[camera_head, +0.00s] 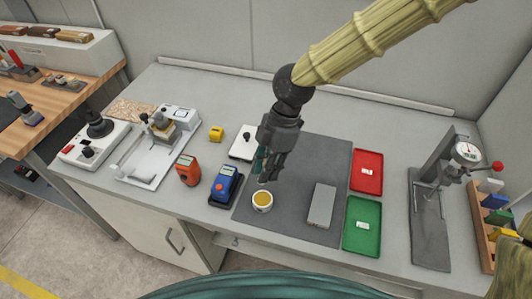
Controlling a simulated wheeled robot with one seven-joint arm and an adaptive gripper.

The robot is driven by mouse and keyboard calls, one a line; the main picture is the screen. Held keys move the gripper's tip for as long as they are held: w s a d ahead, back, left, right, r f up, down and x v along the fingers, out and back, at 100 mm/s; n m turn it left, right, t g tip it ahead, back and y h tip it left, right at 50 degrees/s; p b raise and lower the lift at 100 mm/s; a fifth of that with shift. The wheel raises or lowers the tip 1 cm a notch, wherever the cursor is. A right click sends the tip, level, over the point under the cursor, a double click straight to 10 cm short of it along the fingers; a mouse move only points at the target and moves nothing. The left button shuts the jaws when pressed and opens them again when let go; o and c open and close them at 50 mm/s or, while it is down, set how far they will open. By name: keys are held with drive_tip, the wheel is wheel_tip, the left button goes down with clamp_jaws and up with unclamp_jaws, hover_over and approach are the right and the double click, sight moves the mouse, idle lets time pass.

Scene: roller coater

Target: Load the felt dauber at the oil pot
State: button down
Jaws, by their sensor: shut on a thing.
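The oil pot (262,207) is a small round white cup with a yellow-amber fill, standing near the front left of the dark grey mat. My gripper (266,174) points down just above and behind the pot, its fingertips close to the rim in the picture. It is shut on a slim thing with a teal part (258,160), which I take as the felt dauber. The fingers hide most of it, so its felt tip cannot be made out. I cannot tell whether it touches the oil.
A grey block (321,206) lies on the mat (327,150) right of the pot. A blue device (225,185) and an orange one (188,170) stand to the left. Red (367,164) and green trays (360,240) lie right. A dial-gauge stand (432,215) is farther right.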

drive_tip(key=shift+s+f, duration=0.15)
drive_tip(key=shift+s, duration=0.3)
drive_tip(key=shift+s+f+b, duration=0.15)
drive_tip(key=shift+f+b, duration=0.05)
drive_tip(key=shift+b, duration=0.35)
drive_tip(key=f+b, duration=0.1)
drive_tip(key=w+f+b, duration=0.1)
drive_tip(key=shift+f, duration=0.4)
drive_tip(key=shift+s+f+b, duration=0.3)
drive_tip(key=shift+f+b, duration=0.25)
drive_tip(key=shift+w+f+b, duration=0.15)
drive_tip(key=shift+f+b, duration=0.25)
drive_tip(key=shift+f, duration=0.2)
drive_tip(key=shift+r, duration=0.1)
drive_tip(key=shift+f, duration=0.7)
drive_tip(key=shift+s+f, duration=0.1)
drive_tip(key=shift+s, duration=0.1)
idle(1.3)
